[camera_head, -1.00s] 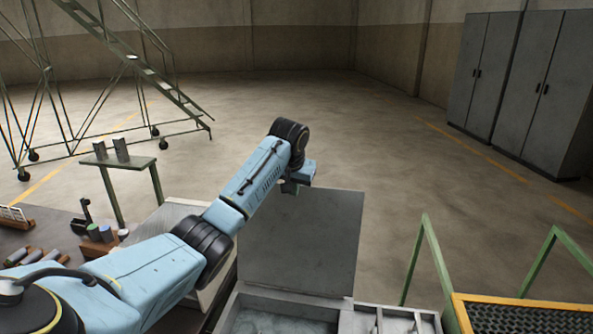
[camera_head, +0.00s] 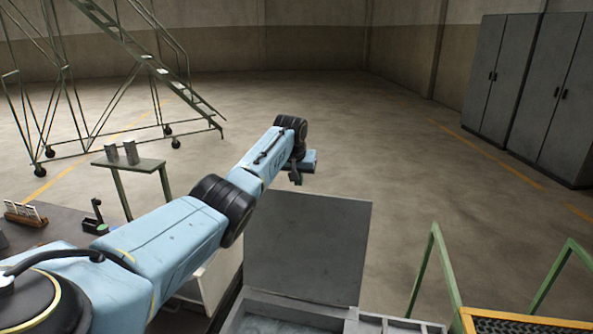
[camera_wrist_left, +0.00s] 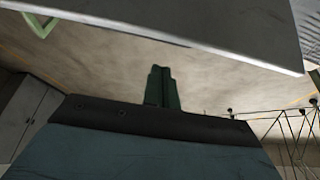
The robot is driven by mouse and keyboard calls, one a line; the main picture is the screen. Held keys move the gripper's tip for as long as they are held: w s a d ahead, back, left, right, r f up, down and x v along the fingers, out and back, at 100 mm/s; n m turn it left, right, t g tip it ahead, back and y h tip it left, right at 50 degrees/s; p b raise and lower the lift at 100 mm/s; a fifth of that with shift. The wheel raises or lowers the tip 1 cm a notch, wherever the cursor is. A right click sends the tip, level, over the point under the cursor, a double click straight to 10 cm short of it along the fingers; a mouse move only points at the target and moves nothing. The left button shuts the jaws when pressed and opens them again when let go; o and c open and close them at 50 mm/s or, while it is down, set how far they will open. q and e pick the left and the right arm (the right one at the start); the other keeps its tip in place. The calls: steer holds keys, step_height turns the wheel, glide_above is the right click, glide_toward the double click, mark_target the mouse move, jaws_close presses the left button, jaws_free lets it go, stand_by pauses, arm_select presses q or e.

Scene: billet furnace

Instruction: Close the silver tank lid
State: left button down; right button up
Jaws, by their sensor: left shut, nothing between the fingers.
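The silver tank lid (camera_head: 308,245) is a flat grey panel standing open and upright at the back edge of the tank (camera_head: 285,298), whose opening shows partly at the bottom. My left gripper (camera_head: 296,178) is at the lid's top edge, near its left corner, and appears slightly above or beyond it. In the left wrist view, its dark green fingers (camera_wrist_left: 161,88) are together and empty, and the lid (camera_wrist_left: 210,18) crosses the top with its edge apart from the fingers. I cannot tell contact in the head view. My right gripper is not in view.
A green-railed platform with yellow edging (camera_head: 510,318) stands at the right. A small stand with two metal cups (camera_head: 130,164) and a rolling staircase (camera_head: 150,65) are at the left. Grey cabinets (camera_head: 530,95) stand far right. The floor behind the lid is clear.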

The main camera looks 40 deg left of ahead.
arm_select(q)
steer(key=shift+s+d+f+p, duration=0.15)
steer(key=shift+s+f+p, duration=0.25)
steer(key=shift+p, duration=0.2)
steer(key=shift+s+d+r+p, duration=0.2)
steer(key=shift+s+d+p, duration=0.15)
steer(key=shift+s, duration=0.25)
steer(key=shift+s+d+r+p, duration=0.15)
steer(key=shift+s+d+p, duration=0.15)
steer(key=shift+s, duration=0.25)
steer(key=shift+w+d, duration=0.1)
steer(key=shift+d, duration=0.05)
